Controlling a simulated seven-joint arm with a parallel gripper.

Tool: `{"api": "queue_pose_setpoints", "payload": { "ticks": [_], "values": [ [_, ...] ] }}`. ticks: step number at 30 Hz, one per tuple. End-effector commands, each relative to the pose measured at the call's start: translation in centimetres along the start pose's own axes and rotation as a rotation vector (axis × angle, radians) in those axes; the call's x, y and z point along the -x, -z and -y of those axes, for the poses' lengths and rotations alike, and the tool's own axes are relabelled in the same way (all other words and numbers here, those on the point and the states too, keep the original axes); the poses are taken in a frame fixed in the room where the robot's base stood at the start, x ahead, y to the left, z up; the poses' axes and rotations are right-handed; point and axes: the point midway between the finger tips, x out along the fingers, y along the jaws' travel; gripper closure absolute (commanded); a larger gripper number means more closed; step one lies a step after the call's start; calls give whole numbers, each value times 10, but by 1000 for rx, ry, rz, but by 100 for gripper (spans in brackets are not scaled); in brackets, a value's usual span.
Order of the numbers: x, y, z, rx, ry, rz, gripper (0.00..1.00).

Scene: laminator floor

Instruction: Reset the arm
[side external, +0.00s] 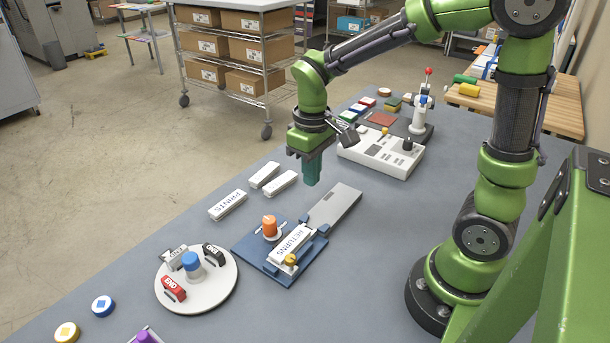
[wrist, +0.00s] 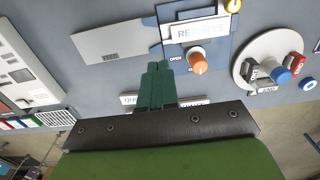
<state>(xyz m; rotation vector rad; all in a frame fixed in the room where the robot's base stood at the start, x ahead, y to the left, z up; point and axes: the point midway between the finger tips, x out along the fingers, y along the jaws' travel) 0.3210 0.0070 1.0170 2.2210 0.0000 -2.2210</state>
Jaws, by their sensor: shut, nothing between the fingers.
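My gripper (side external: 312,168) hangs pointing down from my green arm, above the grey table. Its teal fingers are together with nothing between them. They also show in the wrist view (wrist: 158,85). In the side view the gripper is up and behind the blue base (side external: 248,250), which carries a white RETURNS block (side external: 290,244), an orange knob (side external: 270,227) and a small gold knob (side external: 290,260). A grey plate (side external: 335,205) extends from that base toward the back right. The fingers appear clear of all these things.
A white round plate (side external: 212,292) with labelled blocks and a blue knob stands at the front left. White blocks (side external: 228,205) lie left of my gripper, one marked PRINTS. A white console (side external: 382,150) stands behind to the right. Bare table lies along the front right.

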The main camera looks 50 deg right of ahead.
Motion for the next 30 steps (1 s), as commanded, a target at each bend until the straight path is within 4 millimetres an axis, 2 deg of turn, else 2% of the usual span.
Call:
{"api": "queue_pose_setpoints", "payload": {
  "ticks": [10,14,17,24,30],
  "values": [
    [4,0,0,-2,0,0,100],
    [-1,-3,3,-56,17,-13,100],
    [10,-13,7,-119,48,-80,100],
    [54,-49,19,-285,170,-332,100],
    [81,-75,24,-349,261,-507,100]
  ]
}}
